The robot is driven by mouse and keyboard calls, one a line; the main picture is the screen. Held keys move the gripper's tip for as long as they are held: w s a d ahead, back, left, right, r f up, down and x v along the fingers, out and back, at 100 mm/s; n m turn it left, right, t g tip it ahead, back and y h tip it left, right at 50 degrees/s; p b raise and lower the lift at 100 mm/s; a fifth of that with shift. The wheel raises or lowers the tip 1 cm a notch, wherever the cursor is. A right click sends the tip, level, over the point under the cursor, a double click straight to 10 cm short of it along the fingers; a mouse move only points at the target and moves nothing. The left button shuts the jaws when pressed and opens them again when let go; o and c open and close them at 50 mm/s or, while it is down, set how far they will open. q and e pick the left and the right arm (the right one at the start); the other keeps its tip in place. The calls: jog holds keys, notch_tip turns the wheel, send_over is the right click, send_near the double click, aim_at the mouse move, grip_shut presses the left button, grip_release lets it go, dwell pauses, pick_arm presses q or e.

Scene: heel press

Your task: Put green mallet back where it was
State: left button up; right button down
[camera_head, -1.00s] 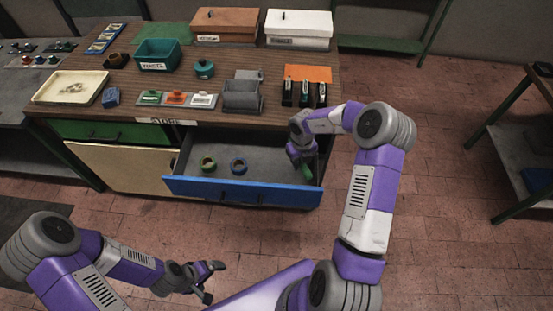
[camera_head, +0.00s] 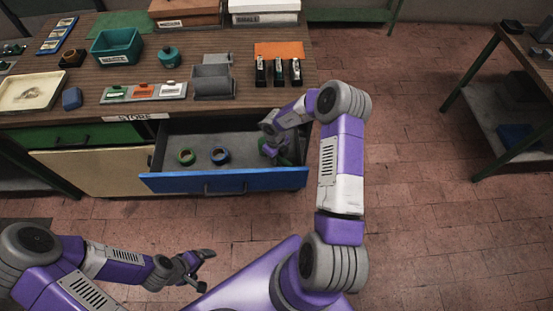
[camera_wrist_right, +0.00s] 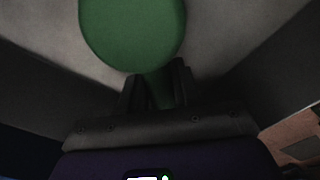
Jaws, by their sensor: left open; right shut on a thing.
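The green mallet (camera_wrist_right: 133,30) fills the top of the right wrist view, its handle running down between my right gripper's fingers (camera_wrist_right: 157,88). In the head view a bit of green (camera_head: 262,145) shows at my right gripper (camera_head: 270,152), which is inside the right end of the open blue-fronted drawer (camera_head: 225,181). That gripper is shut on the mallet. I cannot tell whether the mallet touches the drawer floor. My left gripper (camera_head: 203,270) is open and empty, low over the floor in front of the bench.
The bench top (camera_head: 230,108) above holds a grey stand (camera_head: 212,80), a teal bin (camera_head: 117,46) and small bottles (camera_head: 278,71).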

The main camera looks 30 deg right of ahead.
jog(key=shift+w+f, duration=0.1)
jog(key=shift+f, duration=0.3)
jog(key=shift+f, duration=0.15)
jog(key=c, duration=0.8)
grip_release()
notch_tip(320, 180, up, 12)
jog(key=p, duration=0.3)
jog(key=shift+w, duration=0.1)
